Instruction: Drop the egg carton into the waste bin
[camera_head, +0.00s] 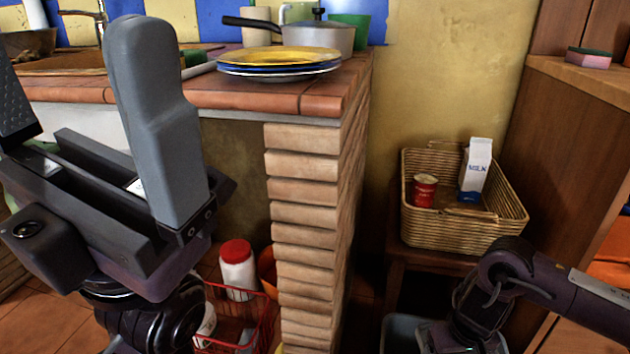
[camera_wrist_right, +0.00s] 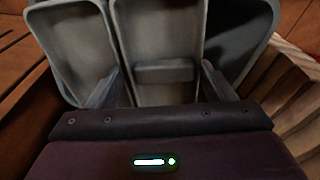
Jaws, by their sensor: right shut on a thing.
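In the right wrist view, my right gripper (camera_wrist_right: 162,78) is shut on a grey, tray-like egg carton (camera_wrist_right: 160,30). Its two rimmed panels lie side by side, and the right one sits between the fingers. The darker grey waste bin (camera_wrist_right: 262,25) shows behind and around the carton. How deep the carton sits is hard to tell. In the head view, the bin's rim (camera_head: 392,322) shows at the bottom, with my right wrist over it. The right fingers and carton are hidden there. My left gripper (camera_head: 70,70) is open and empty in the left foreground.
A wicker basket (camera_head: 465,235) with a milk carton (camera_head: 476,165) and a red can (camera_head: 424,190) stands on a small wooden table above the bin. The brick pillar (camera_head: 305,215) is to its left. Plates (camera_head: 280,58) and a pot (camera_head: 320,35) sit on the counter.

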